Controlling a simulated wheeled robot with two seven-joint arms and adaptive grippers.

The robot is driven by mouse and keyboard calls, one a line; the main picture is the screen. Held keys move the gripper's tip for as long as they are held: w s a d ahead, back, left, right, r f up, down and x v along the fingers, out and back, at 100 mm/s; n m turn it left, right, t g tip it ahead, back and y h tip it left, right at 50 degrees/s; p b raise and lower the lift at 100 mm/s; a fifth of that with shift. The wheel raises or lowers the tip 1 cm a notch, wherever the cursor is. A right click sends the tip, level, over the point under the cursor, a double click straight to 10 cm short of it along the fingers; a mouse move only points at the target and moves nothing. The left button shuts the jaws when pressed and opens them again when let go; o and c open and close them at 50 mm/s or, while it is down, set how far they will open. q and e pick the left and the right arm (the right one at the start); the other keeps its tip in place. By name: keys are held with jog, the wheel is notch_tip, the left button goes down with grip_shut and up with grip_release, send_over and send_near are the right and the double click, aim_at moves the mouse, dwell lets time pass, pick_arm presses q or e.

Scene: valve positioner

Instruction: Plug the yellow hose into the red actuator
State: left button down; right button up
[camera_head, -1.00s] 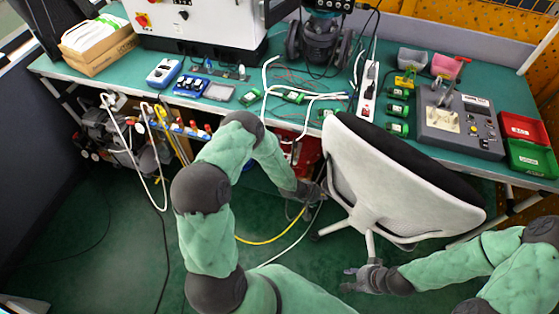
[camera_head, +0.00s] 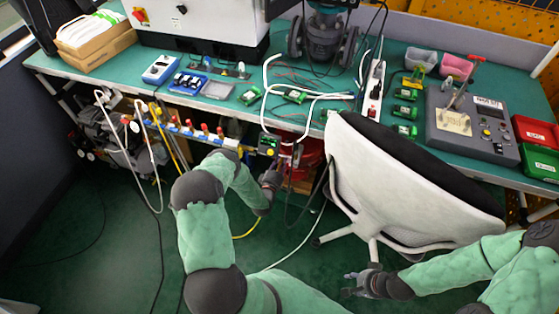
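The yellow hose (camera_head: 246,232) shows as a short stretch on the green floor, partly hidden behind my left arm. A yellow line (camera_head: 178,147) also hangs below the table at the left; I cannot tell if it is the same hose. A red body (camera_head: 308,158), likely the red actuator, is under the table, partly hidden by the chair and cables. My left gripper (camera_head: 273,178) is just left of and in front of it; its fingers are too small and dark to read. My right gripper (camera_head: 349,284) is low in front of the chair base, fingers apart and empty.
The white-backed chair (camera_head: 385,175) stands between my arms and blocks the right side under the table. A small gauge device (camera_head: 268,144) is at the table's front edge. White cables hang there. A row of red-topped valves (camera_head: 205,130) runs under the table at the left.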

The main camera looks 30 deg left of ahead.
aim_at(284, 151)
pick_arm(q)
jog(key=shift+a+r, duration=0.1)
jog(key=shift+a, duration=0.3)
jog(key=shift+b+x, duration=0.85)
jog(key=shift+x, duration=1.65)
jog(key=shift+x, duration=0.8)
jog(key=shift+w+a+r, duration=0.1)
jog(key=shift+w+r, duration=0.5)
dwell(0.8)
jog(key=shift+s+f, duration=0.15)
jog(key=shift+s, duration=0.1)
jog(key=shift+s+d+f+p, duration=0.25)
jog(key=shift+s+d+p, duration=0.05)
jog(key=shift+s+d, duration=0.15)
jog(key=shift+s, duration=0.6)
jog(key=shift+s+f, duration=0.1)
